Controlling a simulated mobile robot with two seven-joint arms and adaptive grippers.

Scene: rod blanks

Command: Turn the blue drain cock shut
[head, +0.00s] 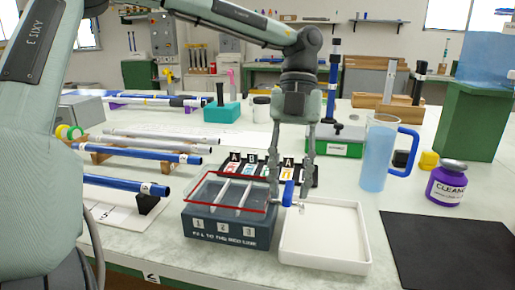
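The blue drain cock (288,193) sticks up at the right end of the dark grey tank (230,231), beside the white tray. The tank has three numbered compartments, clear upper walls and a red line round them. My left gripper (289,184) points down over the cock from above. Its fingers are apart, one on each side of the blue handle, with a gap visible between them. I cannot tell whether either finger touches the handle. A small metal spout (301,207) shows just beside the cock. My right gripper is not in view.
The empty white tray (357,245) stands right of the tank. A black mat (445,250), purple jar (447,182) and blue-handled jug (378,153) are farther right. A dark rack with lettered cards (235,157) stands behind the tank. Blue and grey rods (140,150) lie on the left.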

